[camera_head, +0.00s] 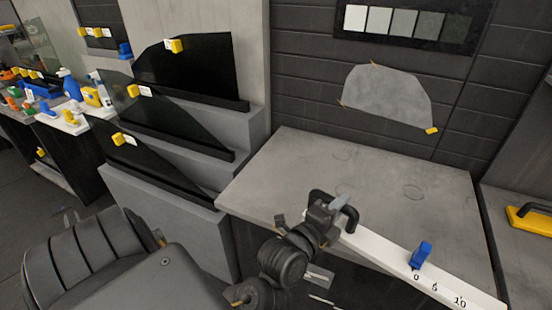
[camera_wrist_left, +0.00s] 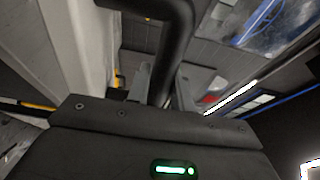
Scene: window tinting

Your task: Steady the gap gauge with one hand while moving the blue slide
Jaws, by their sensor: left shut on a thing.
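The gap gauge (camera_head: 385,252) is a long white bar with the marks 0, 5 and 10. It lies slantwise along the front edge of the grey bench, with a black handle (camera_head: 351,214) at its left end. The blue slide (camera_head: 421,255) sits on the bar near the 0 mark. My left gripper (camera_head: 325,207) is shut on the black handle. In the left wrist view the dark handle (camera_wrist_left: 173,45) passes down between the fingers (camera_wrist_left: 164,88). My right gripper is not in view.
The grey bench top (camera_head: 300,170) is clear behind the gauge. Dark glass panes (camera_head: 190,72) with yellow clips stand on a stepped rack to the left. A yellow tool with a black handle (camera_head: 528,219) lies at the right. A grey film piece (camera_head: 390,95) hangs on the wall.

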